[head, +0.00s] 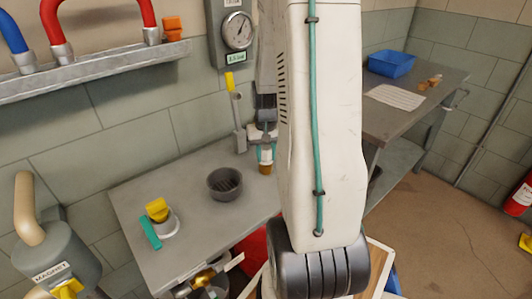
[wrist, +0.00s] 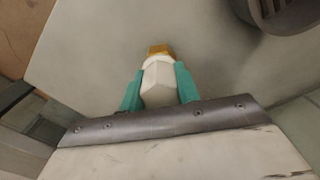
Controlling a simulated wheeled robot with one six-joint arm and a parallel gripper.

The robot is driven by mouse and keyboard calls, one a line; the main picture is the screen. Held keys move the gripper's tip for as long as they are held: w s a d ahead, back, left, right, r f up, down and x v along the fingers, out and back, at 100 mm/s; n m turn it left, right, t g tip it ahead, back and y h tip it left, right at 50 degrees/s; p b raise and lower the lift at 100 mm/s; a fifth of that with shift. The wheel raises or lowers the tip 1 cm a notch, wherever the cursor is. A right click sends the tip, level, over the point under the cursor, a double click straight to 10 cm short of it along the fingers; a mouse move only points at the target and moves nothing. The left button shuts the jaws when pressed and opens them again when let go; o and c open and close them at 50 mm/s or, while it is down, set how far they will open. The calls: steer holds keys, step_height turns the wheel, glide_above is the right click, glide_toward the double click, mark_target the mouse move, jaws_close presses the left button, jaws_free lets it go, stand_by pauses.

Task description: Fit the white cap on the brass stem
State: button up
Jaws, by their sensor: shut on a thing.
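The white cap (wrist: 158,82) is held between the teal fingers of my gripper (wrist: 159,88), one finger on each side. The cap also shows in the head view (head: 266,147), under my wrist near the back of the bench. A brass-coloured piece (wrist: 160,50), which looks like the brass stem, lies directly at the cap's far end. It shows below the fingers in the head view (head: 265,169). I cannot tell how deep the cap sits on it, or whether the two are joined. My arm hides the bench to the right.
A dark round ribbed bowl (head: 224,184) stands on the grey bench (head: 190,190), left of my gripper. A yellow-topped fitting (head: 158,211) stands further left. A grey lever with a yellow tip (head: 239,120) rises by the wall behind. A pressure gauge (head: 237,31) hangs above.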

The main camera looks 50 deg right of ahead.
steer(key=shift+f, duration=0.35)
stand_by(0.8)
stand_by(0.4)
steer(key=o, duration=1.5)
steer(key=shift+r, duration=3.5)
